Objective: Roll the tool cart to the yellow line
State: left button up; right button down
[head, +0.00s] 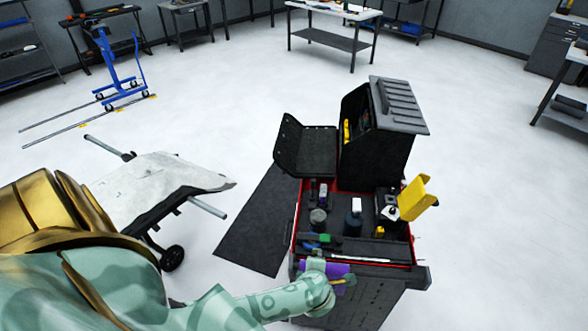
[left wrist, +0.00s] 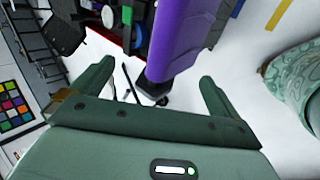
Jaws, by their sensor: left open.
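The tool cart (head: 360,300) stands right of centre in the head view, a dark body with a red-edged top. A purple handle (head: 338,268) runs along its near edge; it also shows large in the left wrist view (left wrist: 180,40). My left gripper (head: 335,287) is at this handle. In the left wrist view its fingers (left wrist: 155,72) are spread, with the handle's near end between or just beyond the tips; I cannot tell if they touch. A yellow strip (left wrist: 279,14) lies on the floor in the left wrist view. My right gripper is out of view.
Tools and bottles lie on the cart, with an open black case (head: 380,145) at its far side. A dark mat (head: 255,230) lies left of it. A wheeled stand with a white sheet (head: 155,190) is farther left, near my arm.

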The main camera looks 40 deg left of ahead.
pick_arm(q)
jog(key=b+x, duration=0.3)
jog(key=x, duration=0.1)
jog(key=b+x, duration=0.2)
jog(key=x, duration=0.1)
jog(key=shift+d+f+b, duration=0.1)
jog(key=shift+f+b, duration=0.3)
jog(key=shift+f, duration=0.05)
jog(key=shift+w+f, duration=0.2)
jog(key=shift+w, duration=0.05)
jog(key=shift+w+f+b, duration=0.2)
jog(key=shift+w+b, duration=0.05)
jog(key=shift+b, duration=0.2)
jog(key=shift+a, duration=0.2)
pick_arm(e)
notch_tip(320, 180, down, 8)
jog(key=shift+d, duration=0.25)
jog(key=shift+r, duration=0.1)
